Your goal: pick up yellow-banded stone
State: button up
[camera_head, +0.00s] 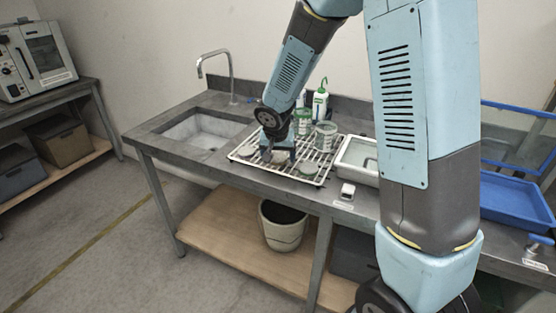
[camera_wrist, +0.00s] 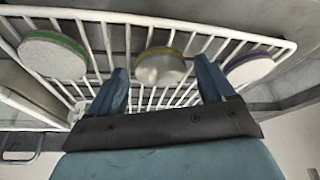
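The yellow-banded stone (camera_wrist: 160,68) is a pale round disc with a yellow-brown rim, lying on a white wire rack (camera_wrist: 100,42). In the wrist view it appears between the two blue fingers of my gripper (camera_wrist: 161,66), with a small gap on each side. My gripper is open. In the head view my gripper (camera_head: 277,158) is low over the rack (camera_head: 322,176), and it largely hides the stone there. A green-banded stone (camera_wrist: 52,56) lies left of it and a purple-banded stone (camera_wrist: 249,68) right of it in the wrist view.
Glass jars (camera_head: 325,136) and a green-labelled bottle (camera_head: 320,102) stand at the rack's back. A sink (camera_head: 200,131) with a tall tap (camera_head: 231,75) is left of the rack. A white tray (camera_head: 357,158) is close on the right.

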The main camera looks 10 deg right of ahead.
jog(key=c, duration=0.9)
